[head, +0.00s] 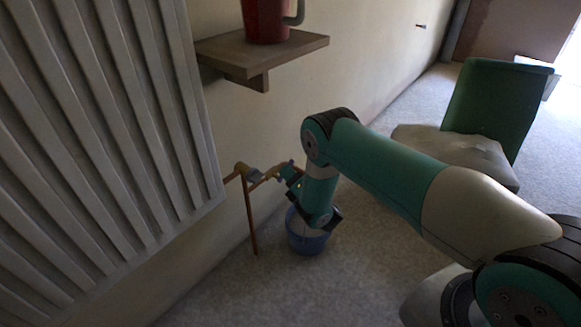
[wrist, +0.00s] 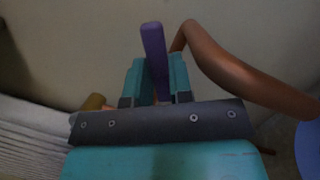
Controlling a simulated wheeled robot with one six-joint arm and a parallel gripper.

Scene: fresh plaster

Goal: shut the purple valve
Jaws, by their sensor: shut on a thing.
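The purple valve handle (wrist: 152,38) stands between the two teal fingers of my gripper (wrist: 158,78) in the wrist view, and its end sticks out past the fingertips. My gripper is shut on it. The purple handle cannot be made out there. A copper pipe (wrist: 228,72) curves away to the right of the handle in the wrist view.
A blue bucket (head: 305,240) stands on the floor below my gripper. A radiator (head: 100,130) fills the left. A wooden shelf (head: 262,54) with a red jug (head: 264,20) juts out above. A green chair (head: 490,105) stands at the right.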

